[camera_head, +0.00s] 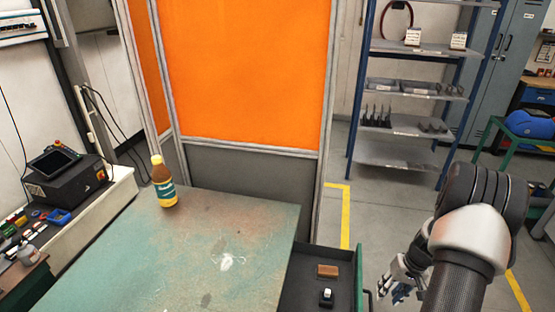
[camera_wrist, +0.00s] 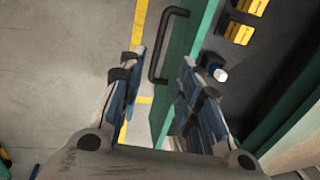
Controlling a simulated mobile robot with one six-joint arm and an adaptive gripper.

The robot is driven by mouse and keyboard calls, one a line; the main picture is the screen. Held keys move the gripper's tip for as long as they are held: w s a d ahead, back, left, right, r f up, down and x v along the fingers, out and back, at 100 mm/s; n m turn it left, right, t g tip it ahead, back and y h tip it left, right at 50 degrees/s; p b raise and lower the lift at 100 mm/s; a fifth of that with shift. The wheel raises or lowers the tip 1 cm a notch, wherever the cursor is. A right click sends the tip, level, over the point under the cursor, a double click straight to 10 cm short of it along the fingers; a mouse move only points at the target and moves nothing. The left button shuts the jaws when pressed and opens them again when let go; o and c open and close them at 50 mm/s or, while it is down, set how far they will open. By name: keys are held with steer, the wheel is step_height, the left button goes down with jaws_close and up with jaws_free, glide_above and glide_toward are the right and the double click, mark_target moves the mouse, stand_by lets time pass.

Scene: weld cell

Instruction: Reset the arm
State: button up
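My gripper (camera_head: 402,278) is at the lower right of the head view, to the right of an open drawer (camera_head: 343,297). In the wrist view, my gripper (camera_wrist: 162,58) has its two fingers spread apart, with nothing held between them. The drawer's black handle (camera_wrist: 166,42) appears in the gap beyond the fingertips, on the green drawer front (camera_wrist: 188,40). I cannot tell how far the handle is from the fingers. My arm is bent at the right of the head view, with the gripper low.
A bottle (camera_head: 163,182) stands on the green worktable (camera_head: 190,250). An orange screen (camera_head: 245,70) stands behind it. A shelf rack (camera_head: 400,150) is at the back. Floor (camera_head: 385,215) is clear before it.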

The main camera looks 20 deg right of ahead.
steer(key=w+a+r+n+t+h, duration=0.1)
steer(key=w+a+r+n, duration=0.15)
steer(key=a+r, duration=0.8)
steer(key=w+a+r+n, duration=0.1)
steer(key=w+a+r, duration=0.2)
steer(key=a+r, duration=0.75)
steer(key=s+a+r+n+t, duration=0.2)
steer(key=s+a+r+n, duration=0.1)
steer(key=s+a+r, duration=1)
steer(key=s+a, duration=0.2)
steer(key=shift+s+r+h, duration=0.2)
steer(key=shift+s+h, duration=0.2)
